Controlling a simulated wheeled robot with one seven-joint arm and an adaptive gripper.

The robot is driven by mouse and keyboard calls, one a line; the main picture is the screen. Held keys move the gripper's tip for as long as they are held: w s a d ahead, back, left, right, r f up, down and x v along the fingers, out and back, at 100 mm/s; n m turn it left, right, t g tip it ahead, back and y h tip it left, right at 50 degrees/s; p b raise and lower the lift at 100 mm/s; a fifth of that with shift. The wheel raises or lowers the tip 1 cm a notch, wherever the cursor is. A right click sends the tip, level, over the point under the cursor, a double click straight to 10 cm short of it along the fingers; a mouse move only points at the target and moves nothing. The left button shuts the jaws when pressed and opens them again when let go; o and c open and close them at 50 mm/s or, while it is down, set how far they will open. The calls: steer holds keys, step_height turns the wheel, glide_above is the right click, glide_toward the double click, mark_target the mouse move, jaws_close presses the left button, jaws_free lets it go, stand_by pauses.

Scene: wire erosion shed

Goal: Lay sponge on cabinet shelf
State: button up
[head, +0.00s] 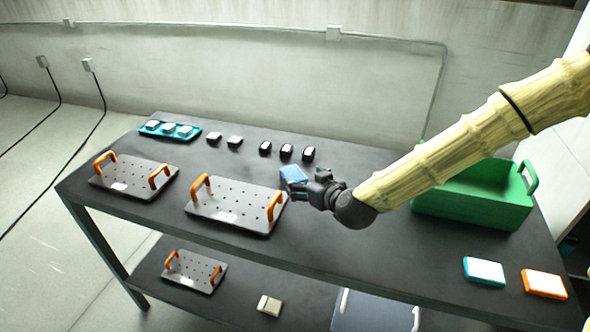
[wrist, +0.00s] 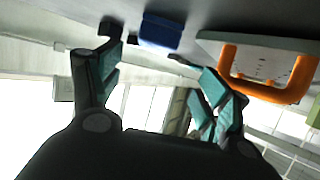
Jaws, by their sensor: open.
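A blue block (head: 293,177), possibly the sponge, is at the tips of my gripper (head: 306,186), at the right end of the middle perforated plate. In the wrist view the blue block (wrist: 160,32) lies against the dark table surface, just beyond my open fingers (wrist: 146,46). The fingers are spread with nothing clearly held between them. Two other sponge-like blocks lie at the table's right front: one teal and white (head: 484,271), one orange and white (head: 543,284). No cabinet shelf can be made out for certain; a white panel (head: 566,140) stands at the right edge.
Perforated plates with orange handles (head: 133,177) (head: 232,206) lie on the dark table. A teal tray (head: 170,131) and several small blocks (head: 286,151) line the back. A green bin (head: 470,205) stands right. The lower shelf holds another plate (head: 195,270) and a pale block (head: 269,305).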

mark_target(294, 173)
steer(key=shift+w+a, duration=0.3)
steer(key=shift+w, duration=0.2)
steer(key=w, duration=0.1)
steer(key=w+f, duration=0.1)
steer(key=shift+w+a+f+p, duration=0.3)
steer(key=shift+w+f+p, duration=0.05)
steer(key=shift+w+p, duration=0.05)
steer(key=shift+w+a, duration=0.2)
steer(key=shift+d+f+p+x, duration=0.15)
steer(key=shift+p+x, duration=0.2)
steer(key=shift+x, duration=0.4)
steer(key=shift+d+f+p+x, duration=0.15)
steer(key=shift+p+x, duration=0.2)
steer(key=shift+x, duration=1.4)
steer(key=shift+r, duration=0.1)
steer(key=c, duration=1)
steer(key=shift+o, duration=0.2)
steer(key=shift+r, duration=0.1)
